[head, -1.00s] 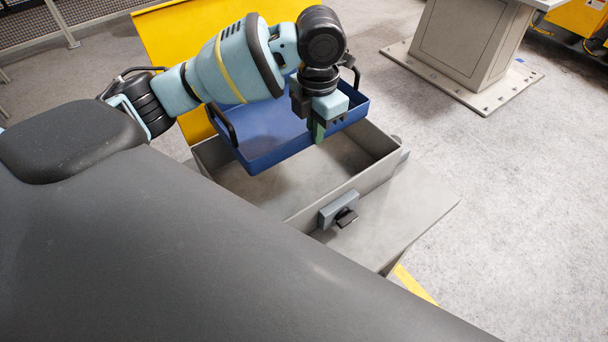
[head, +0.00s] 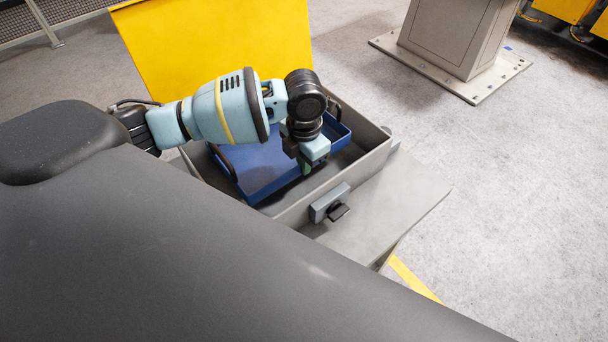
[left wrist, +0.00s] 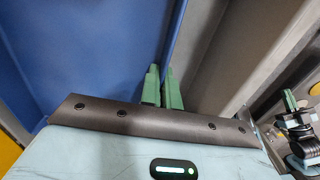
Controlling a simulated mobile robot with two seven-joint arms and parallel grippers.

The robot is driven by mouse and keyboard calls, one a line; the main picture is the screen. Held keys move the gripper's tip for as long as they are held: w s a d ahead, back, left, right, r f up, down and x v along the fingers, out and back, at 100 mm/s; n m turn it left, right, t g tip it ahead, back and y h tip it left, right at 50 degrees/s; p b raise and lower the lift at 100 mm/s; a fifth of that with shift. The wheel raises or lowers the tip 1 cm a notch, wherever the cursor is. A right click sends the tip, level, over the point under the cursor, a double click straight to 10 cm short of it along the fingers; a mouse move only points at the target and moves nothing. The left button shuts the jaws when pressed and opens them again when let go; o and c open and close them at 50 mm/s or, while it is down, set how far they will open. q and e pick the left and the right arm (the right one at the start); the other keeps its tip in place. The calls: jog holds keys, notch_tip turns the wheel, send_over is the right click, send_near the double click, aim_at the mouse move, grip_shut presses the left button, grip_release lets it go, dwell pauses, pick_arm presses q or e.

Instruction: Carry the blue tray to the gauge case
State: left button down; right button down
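The blue tray (head: 262,170), with dark handles at its ends, is inside the open grey case (head: 285,215), toward its left and back. I cannot tell whether it rests on the case floor. My left gripper (head: 306,168) is at the tray's near right side, pointing down. In the left wrist view, the green fingers of my left gripper (left wrist: 163,88) are close together on either side of the wall of the blue tray (left wrist: 172,38). My right gripper (left wrist: 294,108) seems to show at the right edge of that view; its opening is unclear.
A yellow panel (head: 225,45) stands upright behind the case. A grey latch (head: 330,203) is on the case's front wall, above a flat grey surface (head: 385,215). A grey pedestal (head: 455,35) stands at the back right. The floor to the right is clear.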

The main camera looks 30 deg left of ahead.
aim_at(304, 186)
pick_arm(q)
notch_tip(304, 186, down, 5)
jog(key=shift+r, duration=0.1)
dwell(0.4)
jog(key=c, duration=2.1)
grip_release()
jog(key=shift+f, duration=0.3)
jog(key=o, duration=0.5)
jog(key=shift+c, duration=0.2)
notch_tip(304, 186, up, 12)
jog(key=shift+r, duration=0.2)
jog(key=shift+s+f, duration=0.1)
jog(key=shift+s, duration=0.05)
